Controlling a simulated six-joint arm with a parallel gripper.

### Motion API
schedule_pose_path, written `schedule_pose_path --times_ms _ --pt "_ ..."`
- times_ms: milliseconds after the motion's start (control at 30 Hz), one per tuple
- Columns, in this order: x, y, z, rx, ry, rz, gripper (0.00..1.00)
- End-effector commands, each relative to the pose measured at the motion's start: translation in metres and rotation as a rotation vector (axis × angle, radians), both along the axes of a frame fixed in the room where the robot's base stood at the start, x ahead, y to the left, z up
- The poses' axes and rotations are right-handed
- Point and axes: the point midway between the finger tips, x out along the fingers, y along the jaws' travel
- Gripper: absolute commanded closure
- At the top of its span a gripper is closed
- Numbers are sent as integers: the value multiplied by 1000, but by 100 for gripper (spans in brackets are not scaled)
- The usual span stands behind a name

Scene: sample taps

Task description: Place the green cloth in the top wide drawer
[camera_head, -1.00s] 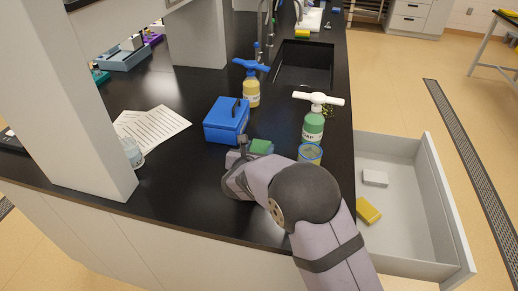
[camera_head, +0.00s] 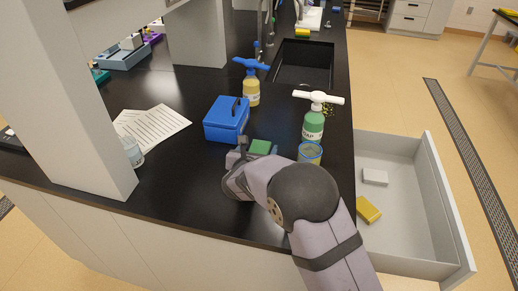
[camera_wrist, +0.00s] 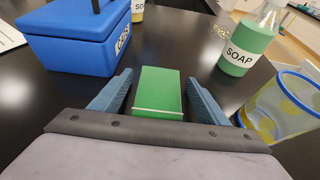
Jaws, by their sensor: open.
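The green cloth (camera_head: 260,147) is a small, flat, folded block on the black counter, in front of the blue box. In the wrist view the green cloth (camera_wrist: 159,92) lies between the two blue fingers of my gripper (camera_wrist: 160,95), with a narrow gap on each side. My gripper (camera_head: 256,146) is open, low over the counter. The wide drawer (camera_head: 408,215) stands pulled out at the right end of the counter. It holds a white block (camera_head: 375,177) and a yellow block (camera_head: 368,209).
The blue box (camera_head: 227,120) stands just behind my gripper. A green soap bottle (camera_head: 313,124) and a cup with a blue rim (camera_head: 310,153) stand to the right, between the cloth and the drawer. A yellow bottle (camera_head: 251,92) and papers (camera_head: 153,130) are farther off.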

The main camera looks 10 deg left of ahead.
Motion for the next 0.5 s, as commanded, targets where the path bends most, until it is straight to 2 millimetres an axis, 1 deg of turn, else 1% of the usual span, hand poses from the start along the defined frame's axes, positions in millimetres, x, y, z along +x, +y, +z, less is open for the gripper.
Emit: schedule_pose_path --times_ms 67,167,267,500 --pt "0 0 5 0 0 0 31" --pt "-9 1 6 2 -2 1 31" --pt "-22 1 11 2 -1 1 31" --pt "-62 1 27 2 -1 4 31"
